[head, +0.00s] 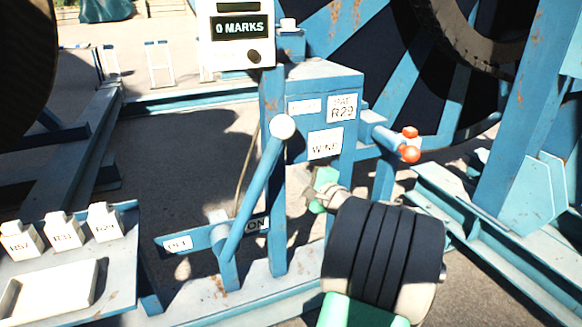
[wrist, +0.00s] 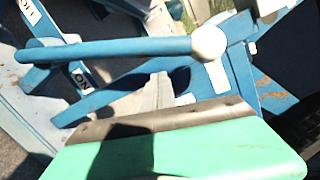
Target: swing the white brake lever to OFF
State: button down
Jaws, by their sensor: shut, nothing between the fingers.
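The brake lever (head: 255,185) is a blue bar with a white ball knob (head: 283,127). It leans up to the right from its low pivot, over the side with the ON label (head: 256,225). The OFF label (head: 178,243) is on the plate to its left. In the wrist view the lever (wrist: 120,50) crosses the upper part, with its white knob (wrist: 209,42) at the right end. My gripper (head: 322,190) is shut and empty, to the right of the lever and lower than the knob. Its green finger (wrist: 180,145) fills the bottom of the wrist view. No contact with the lever is visible.
A blue post and box with a WIND label (head: 325,144) and an R29 tag (head: 342,107) stand behind. A red-knobbed crank (head: 408,154) juts out at right. A counter (head: 240,35) reads 0 MARKS. A bench (head: 110,265) with tagged blocks and a white tray (head: 50,290) is at left.

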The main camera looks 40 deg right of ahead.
jog(key=s+d+m, duration=0.1)
jog(key=s+d+m+h, duration=0.1)
jog(key=d, duration=0.1)
jog(key=d+r+t, duration=0.1)
jog(key=shift+s+d+m+h, duration=0.3)
jog(key=shift+s+m+h, duration=0.1)
jog(key=w+r, duration=0.2)
jog(key=w, duration=0.9)
jog(key=shift+w+a+p, duration=0.25)
jog(key=shift+a+p, duration=0.1)
jog(key=shift+a, duration=0.1)
jog(key=shift+r, duration=0.1)
